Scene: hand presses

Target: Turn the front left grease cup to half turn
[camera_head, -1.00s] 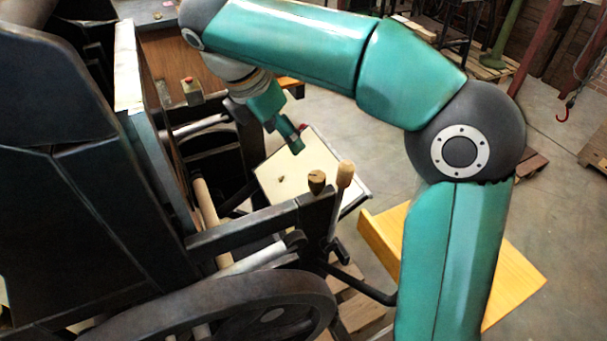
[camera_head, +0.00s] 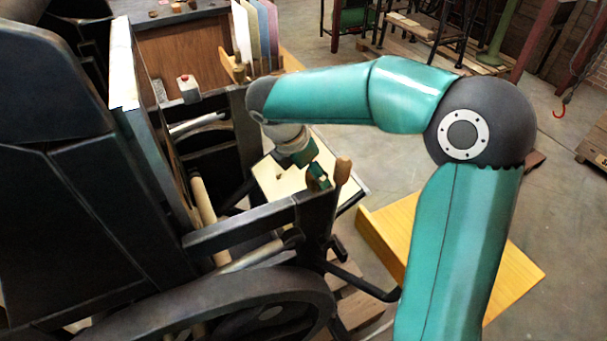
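The brass grease cup on the near post of the black press frame (camera_head: 245,226) is largely hidden now behind my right gripper (camera_head: 318,178). The gripper's green fingers are at the top of that post, pointing down. I cannot tell whether they touch the cup or are closed around it. Another small brass cup (camera_head: 239,73) stands on the farther post. My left gripper is not in view.
A wooden-handled lever (camera_head: 342,172) stands right beside my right gripper. A pale tray (camera_head: 280,182) lies behind it. Open floor lies to the right.

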